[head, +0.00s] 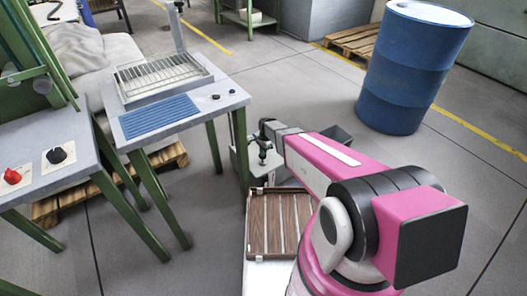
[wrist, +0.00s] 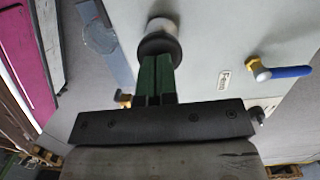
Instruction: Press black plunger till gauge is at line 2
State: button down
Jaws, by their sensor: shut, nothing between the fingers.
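In the wrist view my gripper (wrist: 160,62) is shut, its dark green fingers side by side with nothing between them. The fingertips overlap the black collar (wrist: 156,43) of a short, pale round part on a light grey panel (wrist: 210,40). This may be the black plunger; whether the fingers touch it, I cannot tell. No gauge or line 2 can be made out in either view. In the head view my arm reaches down toward a small pale unit (head: 238,162) beside the table, and my fingertips are not clear there.
A blue-handled valve (wrist: 285,71) and a label (wrist: 224,80) are right of my fingers on the panel. A brown slatted tray (head: 257,225) lies below my arm. A table with a blue mat (head: 160,116) stands left; a blue barrel (head: 410,70) stands right.

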jog(key=shift+f, duration=2.1)
jog(key=r, duration=0.7)
jog(key=w+d+r, duration=0.1)
jog(key=r, duration=0.3)
jog(key=shift+d, duration=0.1)
